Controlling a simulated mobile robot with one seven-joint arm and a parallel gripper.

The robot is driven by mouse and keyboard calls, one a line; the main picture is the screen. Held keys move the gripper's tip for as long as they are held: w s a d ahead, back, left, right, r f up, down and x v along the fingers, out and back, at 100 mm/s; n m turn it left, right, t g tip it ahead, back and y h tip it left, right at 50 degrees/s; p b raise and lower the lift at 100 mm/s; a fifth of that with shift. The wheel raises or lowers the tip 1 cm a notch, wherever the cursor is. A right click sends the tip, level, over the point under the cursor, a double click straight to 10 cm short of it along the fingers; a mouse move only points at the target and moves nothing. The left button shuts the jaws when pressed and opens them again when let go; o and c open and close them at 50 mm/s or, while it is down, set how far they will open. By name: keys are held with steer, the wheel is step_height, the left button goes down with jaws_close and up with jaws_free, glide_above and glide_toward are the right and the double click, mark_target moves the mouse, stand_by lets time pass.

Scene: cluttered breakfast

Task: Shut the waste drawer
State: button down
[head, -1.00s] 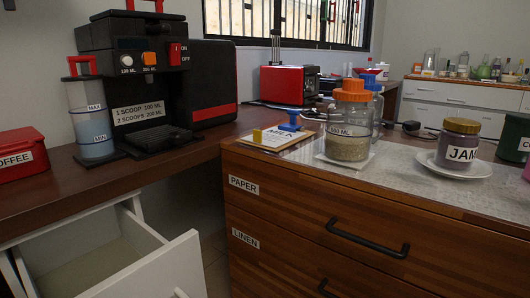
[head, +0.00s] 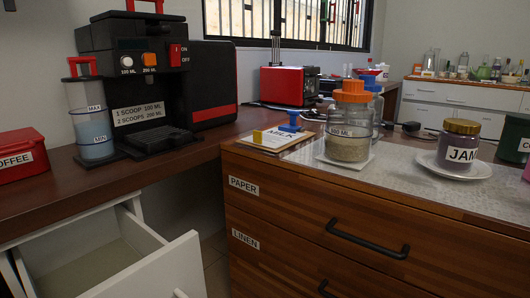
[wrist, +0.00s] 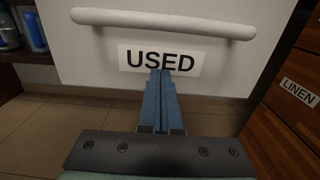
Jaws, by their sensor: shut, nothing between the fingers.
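The white drawer (head: 150,268) stands pulled open at the lower left in the head view, under the dark wood counter. Its inside (head: 85,262) looks empty where it shows. In the wrist view its white front (wrist: 75,62) has a thick white bar handle (wrist: 165,22) and a label reading USED (wrist: 160,60). No label reading waste shows. My gripper (wrist: 167,74) is shut and empty, its fingertips over the lower part of the label, below the handle. I cannot tell whether they touch the front. The head view does not show my gripper.
The wooden cabinet with PAPER and LINEN drawers (head: 300,225) stands close on the right, its black handle (head: 368,240) sticking out. A coffee machine (head: 150,85) and a red coffee box (head: 22,155) stand on the counter above the drawer. Tiled floor (wrist: 60,125) shows below.

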steer(key=shift+w+a, duration=0.15)
steer(key=shift+a, duration=0.05)
steer(key=shift+w+a, duration=0.45)
steer(key=shift+a, duration=0.1)
stand_by(0.5)
steer(key=b, duration=0.5)
glide_toward(103, 275)
steer(key=a, duration=0.2)
steer(key=shift+a, duration=0.3)
steer(key=shift+w+a+r, duration=0.15)
steer(key=shift+w+a, duration=0.2)
steer(key=shift+a, duration=0.15)
